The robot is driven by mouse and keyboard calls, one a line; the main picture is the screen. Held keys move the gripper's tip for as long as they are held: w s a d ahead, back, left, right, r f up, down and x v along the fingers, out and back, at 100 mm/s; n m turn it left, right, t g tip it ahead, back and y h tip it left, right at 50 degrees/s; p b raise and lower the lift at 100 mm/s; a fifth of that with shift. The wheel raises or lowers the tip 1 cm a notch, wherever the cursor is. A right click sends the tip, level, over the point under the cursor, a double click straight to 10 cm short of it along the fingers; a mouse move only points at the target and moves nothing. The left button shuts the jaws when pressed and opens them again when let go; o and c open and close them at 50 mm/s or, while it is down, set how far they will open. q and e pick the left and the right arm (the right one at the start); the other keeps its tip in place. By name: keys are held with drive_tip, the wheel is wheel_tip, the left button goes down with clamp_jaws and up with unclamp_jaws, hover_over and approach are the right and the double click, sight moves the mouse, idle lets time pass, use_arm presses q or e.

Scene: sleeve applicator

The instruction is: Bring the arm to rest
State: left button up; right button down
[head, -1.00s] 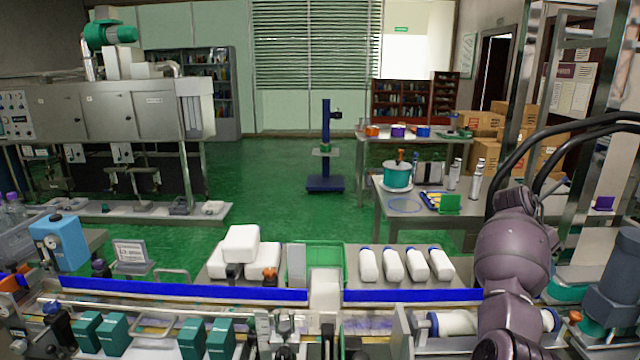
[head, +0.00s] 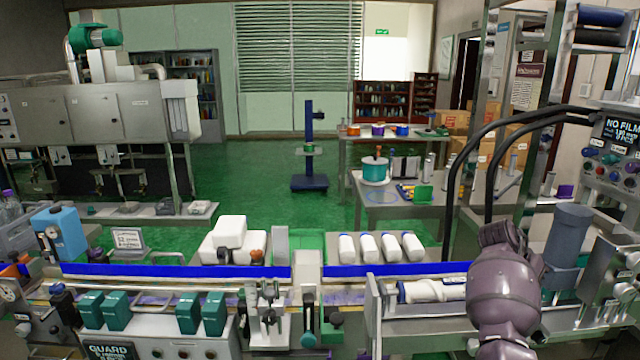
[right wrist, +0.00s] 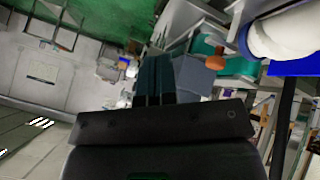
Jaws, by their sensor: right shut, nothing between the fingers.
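My right arm (head: 505,290) stands at the lower right of the head view, in front of the line. Its hand is not visible there. In the right wrist view my right gripper (right wrist: 155,82) has its two dark fingers together, with nothing held between them. A white cylindrical piece with blue ends (head: 435,290) lies just left of the arm in the head view. A white rounded thing with a blue edge (right wrist: 290,35) shows at the upper right of the wrist view, apart from the fingers. My left gripper is in neither view.
A conveyor line with a blue rail (head: 400,270) crosses the front. Several white bottles (head: 365,247) lie behind it, beside stacked white blocks (head: 230,232). A metal frame with black hoses and a control panel (head: 618,150) stands at the right. Green floor (head: 260,180) is open behind.

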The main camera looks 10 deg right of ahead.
drive_tip(key=s+a+f+n+t, duration=0.4)
drive_tip(key=s+f+n+t, duration=0.1)
drive_tip(key=f, duration=0.4)
drive_tip(key=s+a+f+n+t, duration=0.4)
drive_tip(key=s+f+n, duration=0.15)
drive_tip(key=f, duration=0.45)
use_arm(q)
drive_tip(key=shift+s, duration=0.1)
use_arm(e)
drive_tip(key=s+a+f+n+t+y, duration=0.1)
drive_tip(key=s+a+t+y, duration=0.1)
drive_tip(key=s+a, duration=0.7)
drive_tip(key=s+a+f+n+t+y, duration=0.2)
drive_tip(key=s+a+y, duration=0.3)
drive_tip(key=s+a, duration=0.4)
drive_tip(key=shift+a+f+t+y, duration=0.25)
drive_tip(key=shift+a+t+y, duration=0.05)
drive_tip(key=shift+a, duration=0.85)
drive_tip(key=shift+s+n, duration=0.1)
drive_tip(key=shift+n, duration=0.15)
